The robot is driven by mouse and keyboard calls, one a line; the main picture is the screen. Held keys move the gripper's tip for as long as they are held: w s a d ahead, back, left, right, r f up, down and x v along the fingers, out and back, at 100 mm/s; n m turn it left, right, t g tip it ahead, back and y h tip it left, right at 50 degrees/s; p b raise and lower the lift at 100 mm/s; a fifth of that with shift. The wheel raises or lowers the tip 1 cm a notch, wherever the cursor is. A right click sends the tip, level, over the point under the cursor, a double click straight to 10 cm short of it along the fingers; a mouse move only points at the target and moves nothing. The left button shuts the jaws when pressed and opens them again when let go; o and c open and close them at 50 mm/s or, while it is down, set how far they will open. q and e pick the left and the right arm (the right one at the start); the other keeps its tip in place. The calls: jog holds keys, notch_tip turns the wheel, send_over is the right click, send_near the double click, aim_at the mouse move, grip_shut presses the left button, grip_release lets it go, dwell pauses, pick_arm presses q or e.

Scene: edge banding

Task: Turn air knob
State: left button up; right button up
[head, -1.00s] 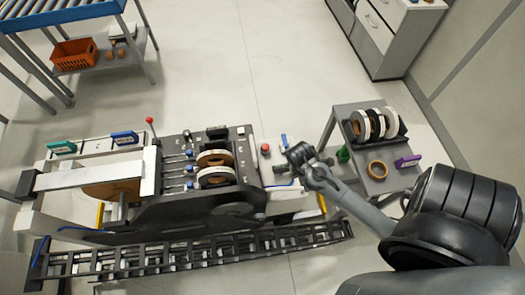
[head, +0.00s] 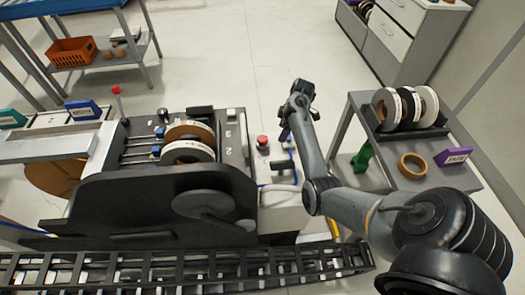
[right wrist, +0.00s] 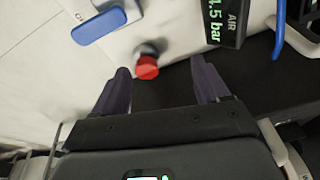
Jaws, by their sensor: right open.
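A blue lever-like knob (right wrist: 98,24) on a grey round base shows at the top left of the right wrist view; I take it as the air knob. A dark display (right wrist: 226,18) reading AIR and 4.5 bar is at the top right. A red button (right wrist: 147,66) lies between them; it also shows in the head view (head: 262,141). My right gripper (right wrist: 162,76) is open, its dark purple fingers apart with nothing between them. In the head view, my right gripper (head: 285,133) hangs just right of the red button. My left gripper is not in view.
The edge banding machine (head: 150,200) with tape rolls fills the left and middle. A grey side table (head: 385,178) at the right holds several rolls and a purple box (head: 452,157).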

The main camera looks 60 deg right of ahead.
jog(key=t+b, duration=0.2)
jog(key=b, duration=0.1)
send_near(263, 139)
jog(key=r, duration=0.1)
jog(key=b+x, duration=0.5)
jog(key=x, duration=0.4)
jog(key=shift+w+f, duration=0.15)
jog(key=shift+f, duration=0.2)
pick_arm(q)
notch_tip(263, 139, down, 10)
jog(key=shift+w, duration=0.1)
